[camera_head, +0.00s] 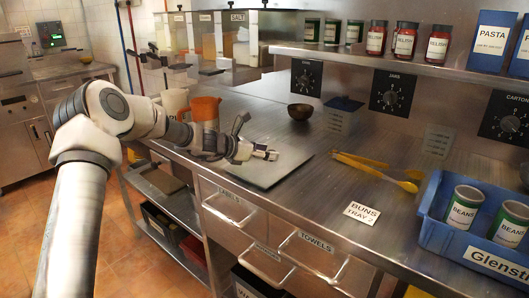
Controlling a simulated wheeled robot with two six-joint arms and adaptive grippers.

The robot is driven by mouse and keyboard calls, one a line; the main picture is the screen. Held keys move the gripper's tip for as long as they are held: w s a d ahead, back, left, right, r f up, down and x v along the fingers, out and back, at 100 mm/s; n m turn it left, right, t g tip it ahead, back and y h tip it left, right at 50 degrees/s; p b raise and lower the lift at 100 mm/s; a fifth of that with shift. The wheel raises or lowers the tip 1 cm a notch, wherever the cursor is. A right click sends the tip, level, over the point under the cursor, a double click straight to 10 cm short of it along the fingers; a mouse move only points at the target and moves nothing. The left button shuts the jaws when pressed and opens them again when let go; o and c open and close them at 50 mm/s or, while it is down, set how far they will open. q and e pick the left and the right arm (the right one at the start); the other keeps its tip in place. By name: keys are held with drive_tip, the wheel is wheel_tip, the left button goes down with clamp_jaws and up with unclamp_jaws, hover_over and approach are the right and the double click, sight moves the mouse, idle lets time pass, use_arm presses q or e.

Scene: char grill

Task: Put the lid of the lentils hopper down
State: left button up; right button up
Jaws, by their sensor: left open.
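A row of steel hoppers with clear fronts stands at the back left of the counter. The nearest is labelled SALT (237,17); the middle hopper (204,30) and the far hopper (172,30) have labels too small to read, so I cannot tell which holds lentils. The hopper tops are at the picture's upper edge, and I cannot make out whether a lid is raised. My left gripper (257,139) is open and empty, over the grey board on the counter, to the right of and nearer than the hoppers. My right gripper is out of view.
An orange jug (205,110) and a white jug (174,102) stand between my left arm and the hoppers. A dark bowl (300,112), yellow utensils (375,170) and a blue crate (432,215) with cans are to the right. A shelf (400,62) with jars overhangs the counter's back.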

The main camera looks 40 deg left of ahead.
use_arm(q)
drive_tip(key=shift+r+p, duration=0.3)
drive_tip(key=p+v, duration=0.1)
drive_tip(key=v, duration=0.4)
drive_tip(key=shift+r, duration=0.2)
drive_tip(key=p+v, duration=0.5)
drive_tip(key=v, duration=0.1)
drive_tip(key=shift+w+r, duration=0.1)
drive_tip(key=shift+r, duration=0.05)
drive_tip(key=shift+s+a+p, duration=0.2)
drive_tip(key=shift+s+p, duration=0.25)
drive_tip(key=shift+p, duration=0.05)
drive_tip(key=shift+f, duration=0.35)
